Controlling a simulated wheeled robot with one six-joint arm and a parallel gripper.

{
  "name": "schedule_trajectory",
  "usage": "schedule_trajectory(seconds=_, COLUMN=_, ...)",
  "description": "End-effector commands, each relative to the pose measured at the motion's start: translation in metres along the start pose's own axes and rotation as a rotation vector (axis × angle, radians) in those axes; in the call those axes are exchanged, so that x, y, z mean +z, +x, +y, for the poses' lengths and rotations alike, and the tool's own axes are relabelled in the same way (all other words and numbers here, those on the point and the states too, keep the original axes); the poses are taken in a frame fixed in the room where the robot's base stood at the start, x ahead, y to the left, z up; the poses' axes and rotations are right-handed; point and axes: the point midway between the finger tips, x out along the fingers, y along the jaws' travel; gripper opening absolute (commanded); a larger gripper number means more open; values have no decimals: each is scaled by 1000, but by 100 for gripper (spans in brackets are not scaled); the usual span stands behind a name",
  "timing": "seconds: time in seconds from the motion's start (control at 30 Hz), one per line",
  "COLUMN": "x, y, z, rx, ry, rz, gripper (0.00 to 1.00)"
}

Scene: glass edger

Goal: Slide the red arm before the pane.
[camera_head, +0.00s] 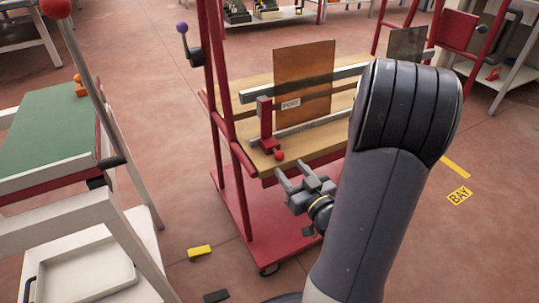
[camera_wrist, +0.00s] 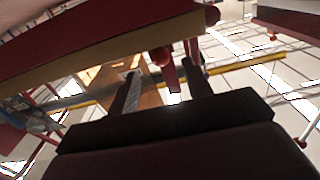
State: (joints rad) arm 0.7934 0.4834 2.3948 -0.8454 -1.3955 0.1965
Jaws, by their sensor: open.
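The pane (camera_head: 309,65), an amber-brown sheet, stands upright on the wooden top of a red cart, behind a grey rail. The red arm (camera_head: 265,121) is a short upright on a red foot at the pane's lower left edge. Its foot reaches forward to a red ball knob (camera_head: 279,155) at the table's front edge. My gripper (camera_head: 291,168) is open and empty, just below and in front of the knob. In the wrist view the knob (camera_wrist: 160,57) shows between the fingertips (camera_wrist: 163,62), apparently apart from them. The pane (camera_wrist: 150,98) is partly hidden there.
The red cart frame (camera_head: 214,95) rises left of the pane, with a purple-knobbed lever (camera_head: 183,30). A green-topped bench (camera_head: 48,132) and a red-knobbed lever (camera_head: 80,50) stand at the left. A yellow block (camera_head: 199,252) lies on the floor. My arm hides the cart's right side.

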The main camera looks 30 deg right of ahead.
Motion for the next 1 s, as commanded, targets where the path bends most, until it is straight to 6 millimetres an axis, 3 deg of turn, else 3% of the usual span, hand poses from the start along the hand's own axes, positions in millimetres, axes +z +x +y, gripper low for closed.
schedule_trajectory(seconds=0.6, x=0, y=92, z=-1, rx=-2, ry=-1, rz=-1, gripper=48)
schedule_trajectory(seconds=1.0, x=-1, y=104, z=0, rx=1, ry=0, rz=-2, gripper=48)
